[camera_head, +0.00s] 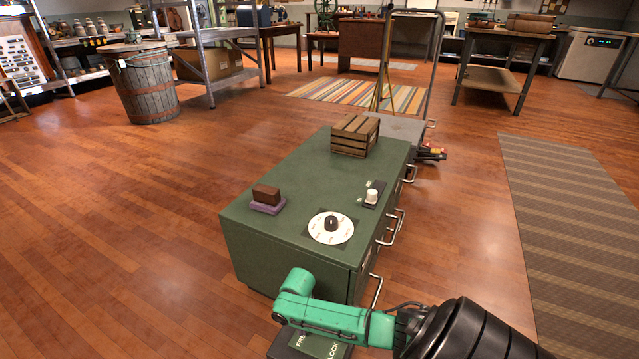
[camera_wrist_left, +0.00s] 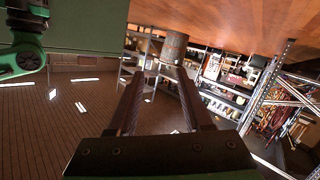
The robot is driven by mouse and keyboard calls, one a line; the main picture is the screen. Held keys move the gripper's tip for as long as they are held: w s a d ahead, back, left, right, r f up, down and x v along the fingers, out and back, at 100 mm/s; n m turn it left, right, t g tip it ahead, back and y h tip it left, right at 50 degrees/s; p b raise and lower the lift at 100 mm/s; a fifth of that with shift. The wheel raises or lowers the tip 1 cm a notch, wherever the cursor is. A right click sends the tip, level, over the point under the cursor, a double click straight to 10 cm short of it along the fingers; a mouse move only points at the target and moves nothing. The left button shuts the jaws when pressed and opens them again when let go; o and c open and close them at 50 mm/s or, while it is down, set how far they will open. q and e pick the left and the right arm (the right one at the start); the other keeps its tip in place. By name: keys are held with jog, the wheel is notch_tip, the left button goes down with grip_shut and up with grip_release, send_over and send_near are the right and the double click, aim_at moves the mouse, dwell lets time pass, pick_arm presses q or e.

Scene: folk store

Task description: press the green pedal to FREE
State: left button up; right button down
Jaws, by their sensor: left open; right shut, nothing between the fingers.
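The pedal plate (camera_head: 312,346) shows at the bottom edge of the head view, dark green with pale lettering that reads "FR…" at left and "LOCK" at right. My right arm crosses over it and hides part of it. My right gripper (camera_head: 290,300), green, is shut and empty at the far end of that arm, above the plate and in front of the cabinet. I cannot tell whether it touches the pedal. My left gripper (camera_wrist_left: 160,92) is open and empty in the left wrist view, with its two dark fingers apart.
A low green cabinet (camera_head: 275,232) stands just beyond the plate, with handles on its right side. On it are a white dial (camera_head: 318,236), a brown block (camera_head: 266,194), a wooden crate (camera_head: 350,145) and a small switch (camera_head: 371,196). Wood floor left is clear.

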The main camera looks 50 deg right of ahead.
pick_arm(q)
jog(key=s+f+g, duration=0.2)
jog(key=s+f, duration=0.2)
pick_arm(e)
jog(key=shift+r, duration=0.3)
pick_arm(q)
notch_tip(320, 180, up, 7)
jog(key=g+p, duration=0.1)
jog(key=p, duration=0.6)
jog(key=shift+s, duration=0.15)
pick_arm(e)
notch_tip(320, 180, up, 6)
jog(key=shift+f, duration=0.1)
pick_arm(q)
jog(key=shift+r, duration=0.1)
